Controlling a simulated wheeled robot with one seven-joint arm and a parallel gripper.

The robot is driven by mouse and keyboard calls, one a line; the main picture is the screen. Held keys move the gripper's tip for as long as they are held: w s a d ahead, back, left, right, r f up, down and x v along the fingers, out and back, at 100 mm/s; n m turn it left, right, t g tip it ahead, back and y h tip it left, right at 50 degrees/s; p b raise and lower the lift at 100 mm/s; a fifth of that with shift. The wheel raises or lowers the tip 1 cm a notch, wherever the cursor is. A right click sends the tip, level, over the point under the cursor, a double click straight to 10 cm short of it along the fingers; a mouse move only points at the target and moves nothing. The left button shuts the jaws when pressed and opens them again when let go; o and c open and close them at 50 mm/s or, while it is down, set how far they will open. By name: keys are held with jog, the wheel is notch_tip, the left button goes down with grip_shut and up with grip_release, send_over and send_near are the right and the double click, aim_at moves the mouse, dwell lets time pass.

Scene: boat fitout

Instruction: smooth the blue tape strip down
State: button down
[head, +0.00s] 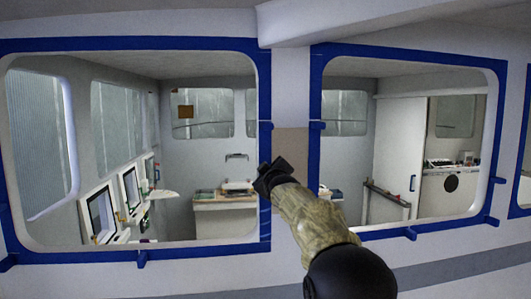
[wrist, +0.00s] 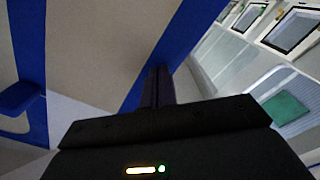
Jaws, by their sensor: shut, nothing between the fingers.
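Blue tape strips frame the window openings. The strip (head: 264,95) along the right side of the left window runs down behind my gripper (head: 264,180), with more blue (head: 265,228) below it. In the wrist view a blue strip (wrist: 192,38) runs diagonally down to my gripper (wrist: 157,86). My dark fingers are shut and empty, with their tips at or very near this strip. I cannot tell whether they touch it. The strip's part behind the fingers is hidden, and I cannot see whether any part is lifted.
A tan panel (head: 291,150) lies between the two windows, and a second blue strip (head: 315,95) borders the right window. Small blue tabs (head: 141,258) stick out from the frames. Through the left window are screens (head: 101,214) and a counter (head: 225,205).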

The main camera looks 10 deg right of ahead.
jog(key=shift+w+f+b, duration=0.1)
jog(key=shift+f+b, duration=1.1)
jog(key=shift+f, duration=0.3)
notch_tip(320, 180, down, 2)
jog(key=shift+f+b, duration=0.1)
jog(key=shift+b, duration=1)
jog(key=shift+f+b, duration=1.55)
jog(key=shift+f, duration=0.1)
